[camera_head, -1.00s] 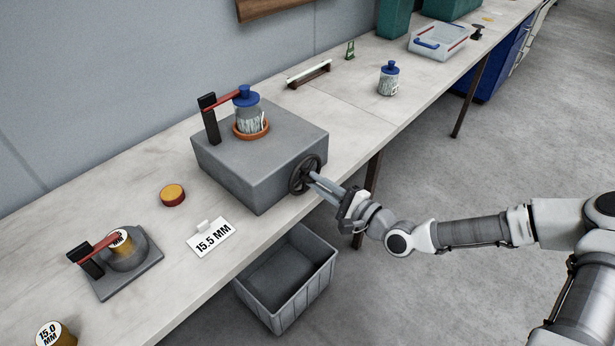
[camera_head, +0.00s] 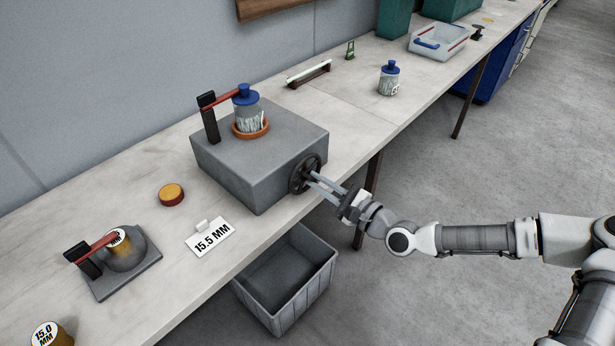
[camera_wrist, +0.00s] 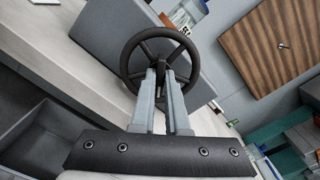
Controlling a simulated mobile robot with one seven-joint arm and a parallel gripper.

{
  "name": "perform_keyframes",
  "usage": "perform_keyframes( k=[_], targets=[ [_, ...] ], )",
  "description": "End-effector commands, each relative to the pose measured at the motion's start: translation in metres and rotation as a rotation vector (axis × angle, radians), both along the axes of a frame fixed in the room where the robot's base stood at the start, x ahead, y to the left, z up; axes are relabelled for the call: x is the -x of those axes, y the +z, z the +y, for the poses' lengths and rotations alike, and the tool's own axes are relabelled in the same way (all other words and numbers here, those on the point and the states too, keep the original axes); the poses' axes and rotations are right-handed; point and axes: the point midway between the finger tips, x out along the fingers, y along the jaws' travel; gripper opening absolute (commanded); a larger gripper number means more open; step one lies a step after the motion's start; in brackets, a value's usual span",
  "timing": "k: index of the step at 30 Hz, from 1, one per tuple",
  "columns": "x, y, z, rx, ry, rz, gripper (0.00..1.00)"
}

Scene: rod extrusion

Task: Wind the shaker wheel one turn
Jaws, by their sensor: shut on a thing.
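The grey shaker box (camera_head: 235,165) stands on the bench with a dark spoked wheel (camera_head: 294,182) on its right side. A blue-lidded jar (camera_head: 247,115) sits upright in an orange ring on top of the box, under a red clamp arm (camera_head: 222,97). My gripper (camera_head: 313,179) reaches the wheel from the right, its two fingers side by side. In the wrist view, my gripper (camera_wrist: 163,72) is shut on the middle of the wheel (camera_wrist: 128,52), near the hub and inside the rim. The fingers hide the exact part held.
A grey bin (camera_head: 288,285) stands below the bench edge, under the wheel side. A second blue-lidded jar (camera_head: 388,80) and a clear tray (camera_head: 437,42) are further back. A 15.5 MM sign (camera_head: 210,238) and a clamp fixture (camera_head: 125,262) are at front left.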

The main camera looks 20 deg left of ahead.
Motion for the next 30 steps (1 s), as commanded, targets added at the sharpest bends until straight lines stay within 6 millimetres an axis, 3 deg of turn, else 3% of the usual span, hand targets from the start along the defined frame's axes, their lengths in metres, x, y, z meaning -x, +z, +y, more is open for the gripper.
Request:
perform_keyframes(
  k=[30],
  targets=[
    [-0.0005, 0.0004, -0.0003, -0.134, -0.001, 0.323, 0.00]
  ],
)
